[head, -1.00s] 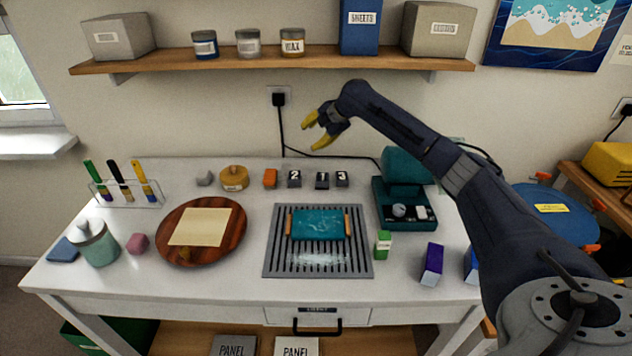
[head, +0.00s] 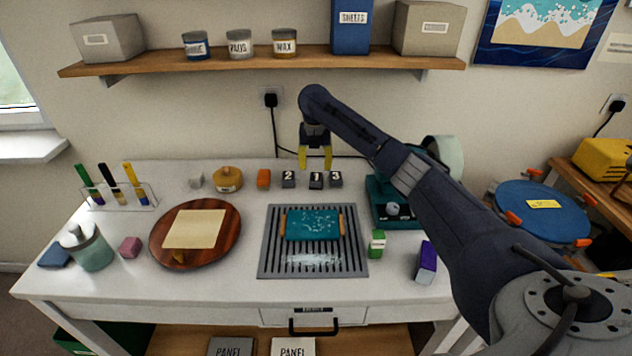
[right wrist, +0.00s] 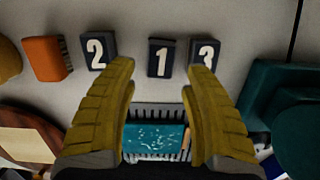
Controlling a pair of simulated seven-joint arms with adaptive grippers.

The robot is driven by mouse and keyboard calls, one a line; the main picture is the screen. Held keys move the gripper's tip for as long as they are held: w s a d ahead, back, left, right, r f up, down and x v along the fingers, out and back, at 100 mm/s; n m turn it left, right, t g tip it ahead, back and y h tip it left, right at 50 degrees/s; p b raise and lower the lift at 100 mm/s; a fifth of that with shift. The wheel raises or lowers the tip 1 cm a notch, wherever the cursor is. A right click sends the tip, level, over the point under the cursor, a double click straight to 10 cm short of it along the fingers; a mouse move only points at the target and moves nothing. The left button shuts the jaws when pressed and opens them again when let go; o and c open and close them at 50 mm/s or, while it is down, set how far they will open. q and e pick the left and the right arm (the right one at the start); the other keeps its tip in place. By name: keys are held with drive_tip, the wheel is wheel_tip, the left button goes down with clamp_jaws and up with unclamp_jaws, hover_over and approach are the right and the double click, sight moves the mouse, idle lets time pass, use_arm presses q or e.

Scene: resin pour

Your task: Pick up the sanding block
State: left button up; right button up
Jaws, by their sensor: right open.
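No label marks a sanding block. The orange block (head: 263,179) stands at the back of the white table, left of the numbered blocks; it also shows at upper left in the right wrist view (right wrist: 45,58). My right gripper (head: 315,160) points down, open and empty, above the back of the table, to the right of the orange block. In the right wrist view its yellow fingers (right wrist: 161,68) spread below the numbered blocks. My left gripper is not in view.
Dark blocks marked 2 (head: 288,179), 1 (head: 316,180) and 3 (head: 336,180) stand beside the orange block. A slotted grey rack (head: 268,262) carries a teal panel (head: 312,225). A shelf (head: 270,66) hangs above.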

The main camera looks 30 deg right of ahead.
sight(316, 177)
drive_tip(key=shift+d+f, duration=0.15)
drive_tip(key=shift+f, duration=1.55)
drive_tip(key=shift+d+f, duration=0.1)
drive_tip(key=shift+f, duration=1.55)
drive_tip(key=shift+d, duration=0.1)
drive_tip(key=c, duration=0.6)
drive_tip(key=shift+w+r, duration=0.1)
drive_tip(key=shift+r, duration=0.05)
drive_tip(key=c, duration=0.4)
